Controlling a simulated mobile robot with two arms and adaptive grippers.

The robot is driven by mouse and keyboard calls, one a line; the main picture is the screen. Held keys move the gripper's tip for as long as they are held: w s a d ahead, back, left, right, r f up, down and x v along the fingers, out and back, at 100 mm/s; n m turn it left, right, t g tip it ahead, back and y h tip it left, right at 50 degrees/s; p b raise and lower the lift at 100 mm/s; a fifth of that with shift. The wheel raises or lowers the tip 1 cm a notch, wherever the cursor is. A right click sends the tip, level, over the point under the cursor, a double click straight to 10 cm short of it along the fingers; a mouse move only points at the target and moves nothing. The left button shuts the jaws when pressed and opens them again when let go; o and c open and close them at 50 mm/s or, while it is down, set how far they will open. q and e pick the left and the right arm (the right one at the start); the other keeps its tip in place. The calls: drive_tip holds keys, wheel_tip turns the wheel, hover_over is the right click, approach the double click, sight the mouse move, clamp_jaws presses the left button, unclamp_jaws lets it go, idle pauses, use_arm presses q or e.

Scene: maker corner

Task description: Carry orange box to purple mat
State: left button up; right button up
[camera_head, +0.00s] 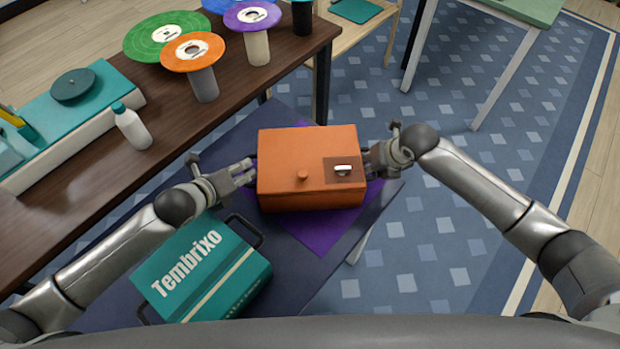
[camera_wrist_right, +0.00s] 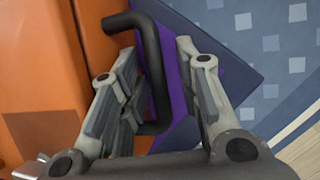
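I cannot tell whether the box rests on the mat. My right gripper (camera_head: 374,160) is at the right side. In the right wrist view its fingers (camera_wrist_right: 160,100) stand apart around the box's black handle (camera_wrist_right: 150,60), with gaps visible on both sides.
A teal case (camera_head: 205,270) lettered "Tembrixo" lies in front of the box on the dark blue surface (camera_head: 290,280). A brown table (camera_head: 90,190) on the left holds a white bottle (camera_head: 132,128) and several discs on stands. The patterned rug (camera_head: 450,240) at right is clear.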

drive_tip(key=shift+r, duration=0.1)
use_arm(q)
drive_tip(key=r+v, duration=0.1)
drive_tip(key=v, duration=0.5)
drive_tip(key=shift+w, duration=0.4)
use_arm(e)
drive_tip(key=v, duration=1.2)
use_arm(q)
drive_tip(key=shift+d, duration=0.15)
